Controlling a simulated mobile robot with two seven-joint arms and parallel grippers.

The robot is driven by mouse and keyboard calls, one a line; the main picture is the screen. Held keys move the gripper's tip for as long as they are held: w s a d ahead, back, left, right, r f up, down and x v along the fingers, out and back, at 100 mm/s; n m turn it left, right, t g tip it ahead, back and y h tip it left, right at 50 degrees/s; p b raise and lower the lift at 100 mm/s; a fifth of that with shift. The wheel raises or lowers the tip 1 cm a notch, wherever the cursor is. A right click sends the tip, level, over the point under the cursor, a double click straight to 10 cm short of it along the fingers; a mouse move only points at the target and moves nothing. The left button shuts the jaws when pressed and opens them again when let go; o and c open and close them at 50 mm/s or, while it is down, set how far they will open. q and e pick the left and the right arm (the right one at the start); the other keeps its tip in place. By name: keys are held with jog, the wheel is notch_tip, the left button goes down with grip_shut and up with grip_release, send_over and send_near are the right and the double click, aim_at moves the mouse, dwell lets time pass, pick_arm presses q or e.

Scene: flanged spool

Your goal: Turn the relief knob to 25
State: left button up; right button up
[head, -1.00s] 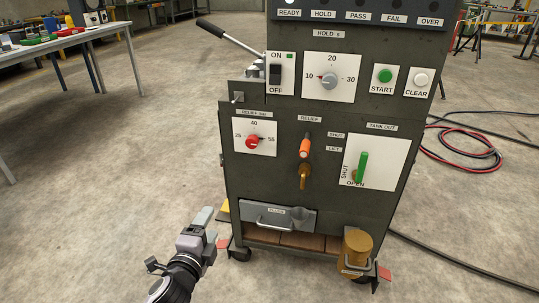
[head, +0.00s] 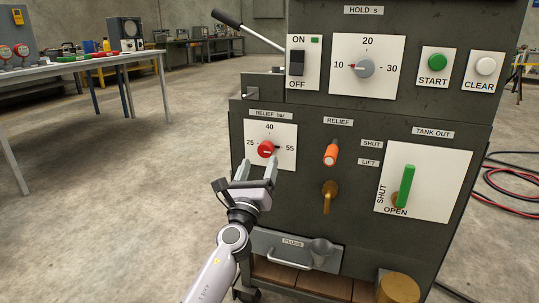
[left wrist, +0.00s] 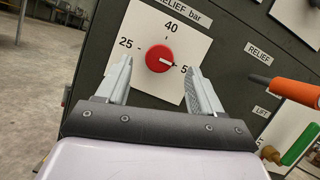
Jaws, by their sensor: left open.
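The red relief knob (head: 266,149) sits on a white plate (head: 285,132) labelled RELIEF bar, with marks 25, 40 and 55. Its pointer faces right, toward 55. In the left wrist view the knob (left wrist: 159,58) shows between and beyond my finger tips, with its pointer near 55. My left gripper (head: 258,165) is open just in front of and slightly below the knob. The fingers stand apart with nothing between them, and no contact shows. My right gripper is not in view.
The orange-handled relief lever (head: 331,154) and a brass spout (head: 330,193) are right of the knob. A green tank handle (head: 405,186) is farther right. A PLUGS drawer (head: 290,250) is below. A table (head: 85,66) stands at left.

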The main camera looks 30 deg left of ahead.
aim_at(264, 151)
pick_arm(q)
jog(key=shift+b+x, duration=0.3)
jog(key=shift+x, duration=2.85)
jog(key=shift+c, duration=0.4)
jog(key=c, duration=0.9)
